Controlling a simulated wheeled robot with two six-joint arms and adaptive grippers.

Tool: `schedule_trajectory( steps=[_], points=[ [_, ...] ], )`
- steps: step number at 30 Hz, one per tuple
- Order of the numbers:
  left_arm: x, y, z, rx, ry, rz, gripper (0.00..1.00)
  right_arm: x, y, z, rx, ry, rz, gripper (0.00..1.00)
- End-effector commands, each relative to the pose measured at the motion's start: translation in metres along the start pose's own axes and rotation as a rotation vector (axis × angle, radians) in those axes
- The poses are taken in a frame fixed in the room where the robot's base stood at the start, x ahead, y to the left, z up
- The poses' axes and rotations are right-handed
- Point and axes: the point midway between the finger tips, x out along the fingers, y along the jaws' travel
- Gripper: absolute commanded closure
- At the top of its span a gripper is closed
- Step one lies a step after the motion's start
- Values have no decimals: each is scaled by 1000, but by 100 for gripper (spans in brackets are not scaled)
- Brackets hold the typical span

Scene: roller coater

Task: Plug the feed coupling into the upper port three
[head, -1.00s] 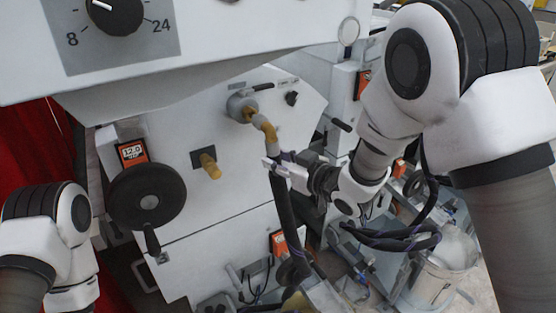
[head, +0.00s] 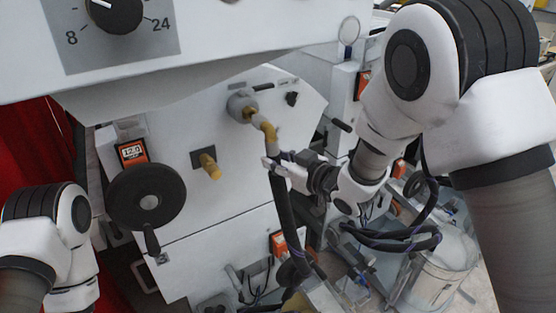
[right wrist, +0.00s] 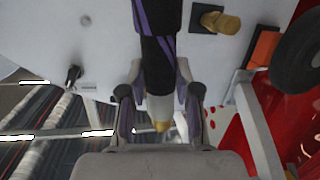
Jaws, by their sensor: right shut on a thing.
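The feed coupling (head: 268,131), a brass-coloured bent piece with grey parts, sits on top of a dark hose (head: 282,205). Its upper end is at the round grey port (head: 240,104) on the white machine panel. I cannot tell whether it is seated there or only touching. My right gripper (head: 272,166) is shut on the coupling's lower end, just above the dark hose. In the right wrist view the fingers (right wrist: 160,108) close around the hose end, with a brass tip (right wrist: 160,126) beyond them. My left gripper is outside the view; only its arm shows.
A brass stub (head: 209,166) on a dark plate sticks out of the panel below the port. A black handwheel (head: 146,196) stands at left, and a dial (head: 114,12) above. A bucket (head: 440,278) and cables are at lower right.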

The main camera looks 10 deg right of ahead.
Motion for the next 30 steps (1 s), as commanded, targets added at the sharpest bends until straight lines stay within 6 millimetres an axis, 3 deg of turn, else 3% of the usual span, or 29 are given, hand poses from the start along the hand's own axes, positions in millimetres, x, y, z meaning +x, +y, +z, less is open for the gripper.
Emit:
schedule_trajectory(
  steps=[30],
  points=[
    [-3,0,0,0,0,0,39,22,4,-4,0,1,0,100]
  ],
)
